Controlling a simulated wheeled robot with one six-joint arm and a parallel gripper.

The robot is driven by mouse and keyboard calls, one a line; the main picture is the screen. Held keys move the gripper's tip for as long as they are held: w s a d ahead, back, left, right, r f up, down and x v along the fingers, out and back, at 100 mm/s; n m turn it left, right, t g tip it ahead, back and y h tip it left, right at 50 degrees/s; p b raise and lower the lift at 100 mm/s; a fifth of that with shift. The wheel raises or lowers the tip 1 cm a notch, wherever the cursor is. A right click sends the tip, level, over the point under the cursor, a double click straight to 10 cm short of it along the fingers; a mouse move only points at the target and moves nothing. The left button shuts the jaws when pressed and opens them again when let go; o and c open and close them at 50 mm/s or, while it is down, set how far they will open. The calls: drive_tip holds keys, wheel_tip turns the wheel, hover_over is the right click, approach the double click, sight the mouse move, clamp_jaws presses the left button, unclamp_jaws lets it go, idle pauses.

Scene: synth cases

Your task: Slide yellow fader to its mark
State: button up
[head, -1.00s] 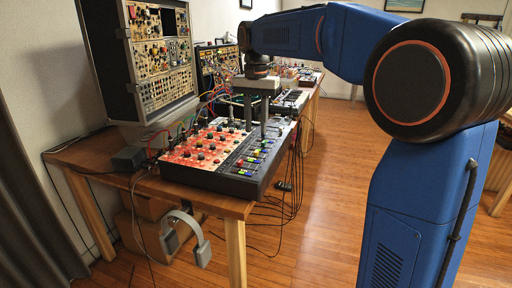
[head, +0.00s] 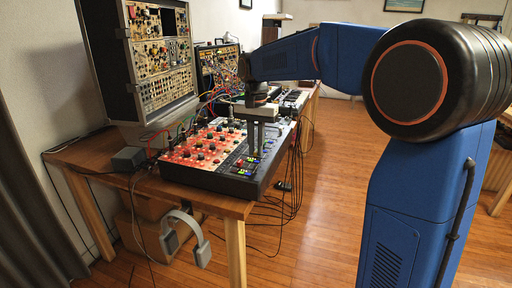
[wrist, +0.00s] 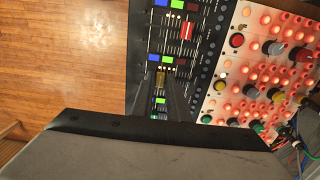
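The yellow fader (wrist: 160,78) is a small cap on the dark fader strip of the mixer, in the wrist view. My gripper (wrist: 161,80) has one dark finger on each side of it, and the narrow gap appears filled by the cap. In the head view my gripper (head: 256,154) reaches straight down onto the fader strip, its fingers close together; the yellow cap cannot be made out there. Blue and green blocks and small pale lights line the strip. I cannot tell which marking is the yellow fader's mark.
A red fader (wrist: 187,31) sits ahead and right of my fingers in the wrist view. The mixer's red knob panel (head: 200,147) adjoins the strip, with patch cables behind. The mixer stands on a wooden table (head: 215,204); headphones (head: 184,235) hang below its edge. Open floor lies right.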

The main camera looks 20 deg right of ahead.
sight(264, 158)
clamp_jaws()
drive_tip(key=shift+s+d, duration=0.45)
drive_tip(key=shift+d, duration=0.15)
drive_tip(key=shift+s+d, duration=0.4)
drive_tip(key=shift+d, duration=0.2)
drive_tip(key=o, duration=0.6)
unclamp_jaws()
drive_tip(key=shift+c, duration=0.2)
wheel_tip(264, 158, up, 18)
drive_tip(key=shift+f, duration=0.25)
